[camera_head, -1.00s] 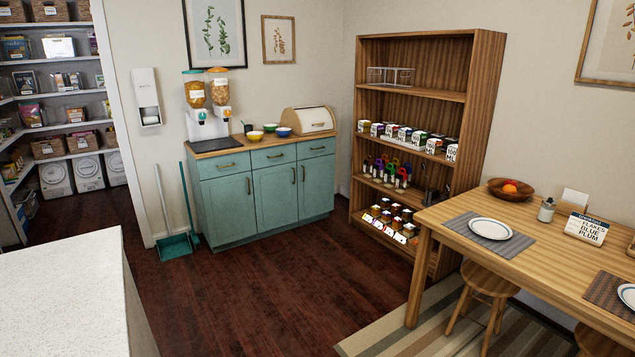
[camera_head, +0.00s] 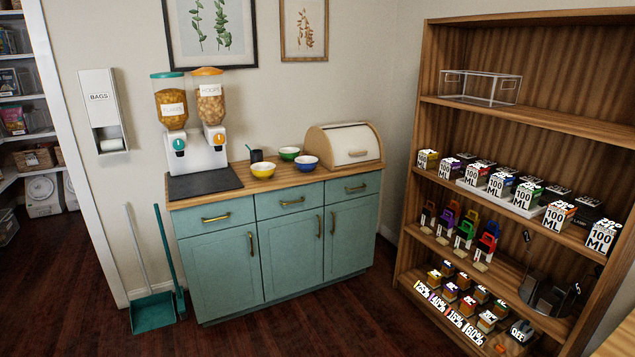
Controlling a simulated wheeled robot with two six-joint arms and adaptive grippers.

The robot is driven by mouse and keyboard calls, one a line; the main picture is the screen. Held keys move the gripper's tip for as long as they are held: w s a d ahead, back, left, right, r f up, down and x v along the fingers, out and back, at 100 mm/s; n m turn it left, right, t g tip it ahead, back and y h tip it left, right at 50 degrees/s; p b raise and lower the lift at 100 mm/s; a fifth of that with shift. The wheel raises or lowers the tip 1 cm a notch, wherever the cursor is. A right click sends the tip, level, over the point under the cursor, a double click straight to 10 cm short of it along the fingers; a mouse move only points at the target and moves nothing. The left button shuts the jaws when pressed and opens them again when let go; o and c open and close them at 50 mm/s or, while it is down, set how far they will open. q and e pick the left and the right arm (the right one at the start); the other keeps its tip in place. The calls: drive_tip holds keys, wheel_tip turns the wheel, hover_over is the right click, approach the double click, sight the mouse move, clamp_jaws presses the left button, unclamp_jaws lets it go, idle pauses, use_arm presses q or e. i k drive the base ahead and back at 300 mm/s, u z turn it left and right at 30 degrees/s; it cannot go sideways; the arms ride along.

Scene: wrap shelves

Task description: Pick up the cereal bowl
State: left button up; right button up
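Three small bowls stand on the wooden top of the teal cabinet (camera_head: 262,189). The yellow bowl (camera_head: 263,171) is nearest the front left. The green bowl (camera_head: 289,154) is behind, near the wall. The blue bowl (camera_head: 305,164) is to the right, in front of the bread box. All three are upright and apart from my grippers. Neither of my grippers is in view.
A two-canister cereal dispenser (camera_head: 205,155) stands left of the bowls, with a dark mat (camera_head: 205,183) before it. A dark cup (camera_head: 256,156) and a bread box (camera_head: 345,145) flank the bowls. A stocked wooden shelf (camera_head: 560,122) stands right. A dustpan (camera_head: 152,312) is on the floor left.

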sight(289, 155)
drive_tip(key=z, duration=0.1)
drive_tip(key=i, duration=2.3)
drive_tip(key=z, duration=0.1)
